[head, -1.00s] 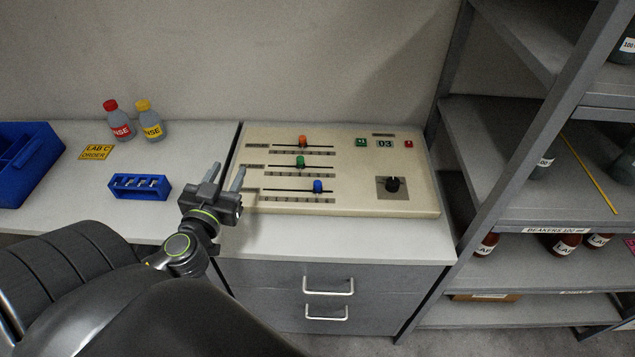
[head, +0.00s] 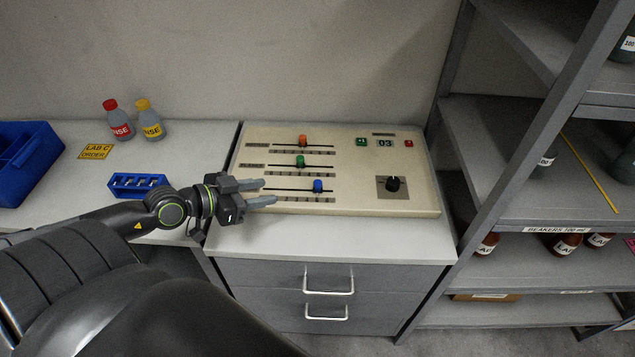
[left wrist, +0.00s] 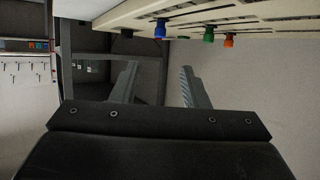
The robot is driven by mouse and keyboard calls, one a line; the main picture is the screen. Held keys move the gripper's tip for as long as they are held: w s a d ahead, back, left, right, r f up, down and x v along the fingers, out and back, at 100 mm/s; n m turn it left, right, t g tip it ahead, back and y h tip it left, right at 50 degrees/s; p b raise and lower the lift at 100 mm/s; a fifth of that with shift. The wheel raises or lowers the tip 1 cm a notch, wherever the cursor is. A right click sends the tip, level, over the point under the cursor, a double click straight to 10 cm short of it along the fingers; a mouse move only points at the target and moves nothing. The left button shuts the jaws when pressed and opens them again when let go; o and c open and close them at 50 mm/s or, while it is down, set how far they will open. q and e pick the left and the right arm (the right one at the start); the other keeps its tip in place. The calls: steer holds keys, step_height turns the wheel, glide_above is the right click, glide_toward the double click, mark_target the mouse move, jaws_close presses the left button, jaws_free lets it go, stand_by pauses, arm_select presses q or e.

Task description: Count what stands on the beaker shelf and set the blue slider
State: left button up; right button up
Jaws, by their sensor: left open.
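The beige control panel (head: 340,205) lies on the grey cabinet top. The blue slider (head: 318,186) is its lowest slider, right of the middle of its track. In the left wrist view the blue slider (left wrist: 160,29) shows ahead of the fingers. My left gripper (head: 268,192) is open and empty at the panel's left edge, pointing right, left of the blue slider and apart from it. The shelf labelled "BEAKERS 100 ml" (head: 580,214) is on the right rack. Dark bottles (head: 545,160) stand on it, partly hidden by the rack post and picture edge.
Green slider (head: 300,161) and orange slider (head: 303,141) sit above the blue one. A black knob (head: 393,184) and a display reading 03 (head: 385,143) are on the panel's right. A yellow rod (head: 590,175) lies on the beaker shelf. The blue rack (head: 138,181) is behind my left arm.

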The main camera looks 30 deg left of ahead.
mark_target(315, 183)
arm_select(q)
steer(key=b+x, duration=0.4)
steer(key=x, duration=1.2)
steer(key=shift+w+d, duration=0.1)
steer(key=shift+w, duration=0.15)
jaws_close()
